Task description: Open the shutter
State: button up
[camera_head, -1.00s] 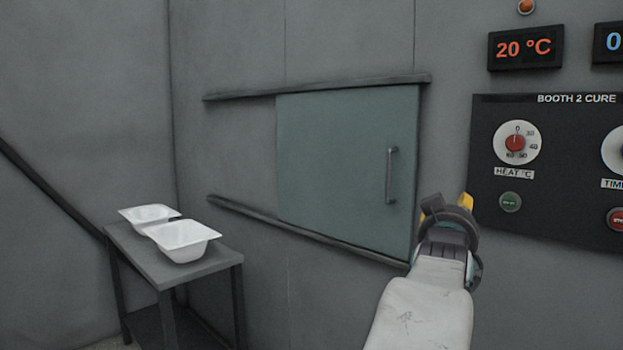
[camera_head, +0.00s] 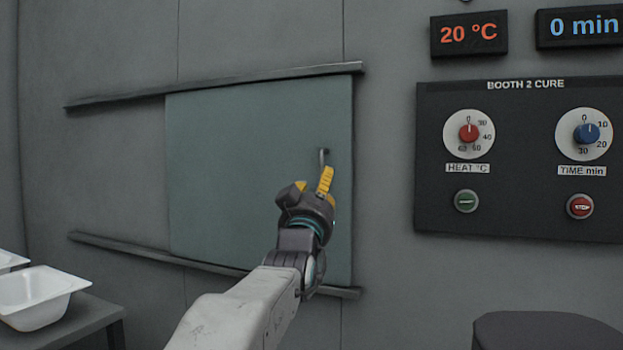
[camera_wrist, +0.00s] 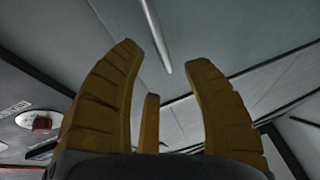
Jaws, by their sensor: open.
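The shutter (camera_head: 235,170) is a flat grey-green sliding panel between two rails on the wall. It covers the right part of the rail span. Its upright bar handle (camera_head: 323,156) is near its right edge, with the lower part hidden behind my gripper. My gripper (camera_head: 312,182) is open, in front of the shutter at the handle. In the wrist view, the handle (camera_wrist: 154,35) runs down from the top edge and ends between the spread yellow fingertips (camera_wrist: 165,60). No contact with the handle is clear.
The upper rail (camera_head: 110,98) and lower rail (camera_head: 120,246) extend left past the shutter along bare wall. A control panel (camera_head: 520,215) with dials and buttons is on the right. White tubs (camera_head: 38,298) stand on a grey table (camera_head: 85,318) at lower left. A dark rounded object (camera_head: 545,330) is at lower right.

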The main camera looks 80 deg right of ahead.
jog(key=shift+b+x, duration=0.6)
jog(key=shift+x, duration=2.65)
jog(key=shift+c, duration=0.3)
grip_shut()
